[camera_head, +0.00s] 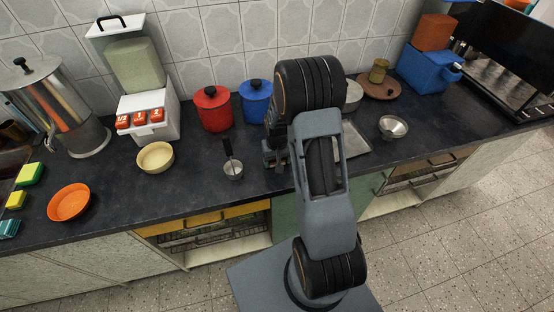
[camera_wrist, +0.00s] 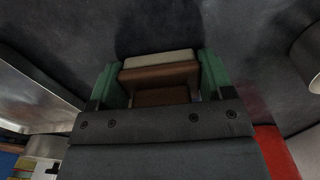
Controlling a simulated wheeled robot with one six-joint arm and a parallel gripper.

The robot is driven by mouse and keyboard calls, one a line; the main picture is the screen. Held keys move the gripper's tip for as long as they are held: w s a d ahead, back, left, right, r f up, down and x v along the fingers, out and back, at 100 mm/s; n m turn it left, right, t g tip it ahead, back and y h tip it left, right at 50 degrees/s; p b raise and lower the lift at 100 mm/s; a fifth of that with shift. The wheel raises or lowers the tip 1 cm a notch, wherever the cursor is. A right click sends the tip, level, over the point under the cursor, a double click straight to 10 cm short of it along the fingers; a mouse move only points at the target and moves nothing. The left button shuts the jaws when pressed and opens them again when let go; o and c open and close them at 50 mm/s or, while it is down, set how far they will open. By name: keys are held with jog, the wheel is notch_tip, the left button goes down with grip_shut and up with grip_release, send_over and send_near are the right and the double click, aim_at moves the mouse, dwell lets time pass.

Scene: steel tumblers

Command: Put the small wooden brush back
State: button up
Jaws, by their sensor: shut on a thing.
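The small wooden brush (camera_wrist: 160,76) shows in the wrist view as a brown wooden block with a pale strip along its far side. My gripper (camera_wrist: 160,84) is shut on it, with one green finger at each side. The dark counter lies beyond the brush; I cannot tell whether the brush touches it.
A red pot (camera_head: 212,108) and a blue pot (camera_head: 256,100) stand near the wall. A steel bowl (camera_head: 393,127) is to the right. A cream bowl (camera_head: 155,158) and an orange bowl (camera_head: 69,202) are left.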

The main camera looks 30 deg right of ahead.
jog(key=shift+f, duration=0.2)
jog(key=o, duration=0.9)
jog(key=shift+r, duration=0.1)
notch_tip(320, 180, up, 11)
jog(key=shift+r, duration=0.1)
jog(key=s+a+r+t, duration=0.1)
jog(key=s+a+r, duration=0.2)
jog(key=s+r, duration=0.1)
jog(key=s+a+r+n+t, duration=0.1)
jog(key=s+a+r, duration=0.2)
jog(key=s, duration=0.3)
jog(key=s+a+r+n+t, duration=0.1)
jog(key=s+a+r+t, duration=0.1)
jog(key=s+r, duration=0.3)
jog(key=shift+s+a+r, duration=0.3)
jog(key=shift+a+r, duration=0.05)
jog(key=shift+a, duration=0.3)
